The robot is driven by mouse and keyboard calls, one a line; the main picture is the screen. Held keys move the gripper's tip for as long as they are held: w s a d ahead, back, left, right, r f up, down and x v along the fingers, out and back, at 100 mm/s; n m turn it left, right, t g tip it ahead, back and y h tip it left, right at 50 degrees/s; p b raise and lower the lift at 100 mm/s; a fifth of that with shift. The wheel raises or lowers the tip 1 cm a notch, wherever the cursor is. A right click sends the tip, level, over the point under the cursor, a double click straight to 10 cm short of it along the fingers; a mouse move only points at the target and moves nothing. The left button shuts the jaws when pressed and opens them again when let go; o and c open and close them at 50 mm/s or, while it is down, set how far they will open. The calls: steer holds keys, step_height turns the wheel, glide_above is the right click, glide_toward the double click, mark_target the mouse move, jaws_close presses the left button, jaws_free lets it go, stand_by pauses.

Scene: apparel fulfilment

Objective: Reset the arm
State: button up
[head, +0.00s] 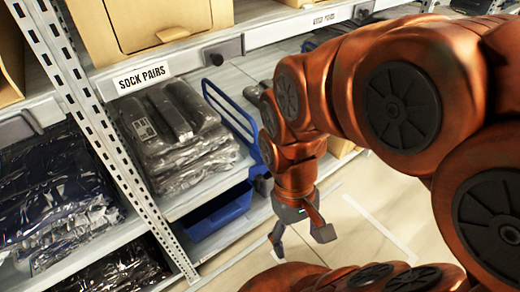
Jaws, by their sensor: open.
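My gripper (302,234) hangs at the end of my copper-coloured arm, pointing down over the pale floor in the middle of the head view. Its dark fingers are spread apart, with only floor visible between them. It is to the right of the shelving and of the blue tote. My arm is bent and fills the right side of the view.
A metal rack (150,215) stands at left. Plastic-wrapped packs (180,135) lie on a shelf under a "SOCK PAIRS" label (142,78). Dark bagged garments (60,200) fill the left bay. A blue tote (215,215) sits low beside the gripper. A cardboard box (150,25) is above.

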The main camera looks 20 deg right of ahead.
step_height(320, 180, up, 42)
steer(key=w+t+p, duration=0.1)
steer(key=p, duration=3.9)
steer(key=shift+t, duration=0.4)
steer(key=shift+r, duration=0.1)
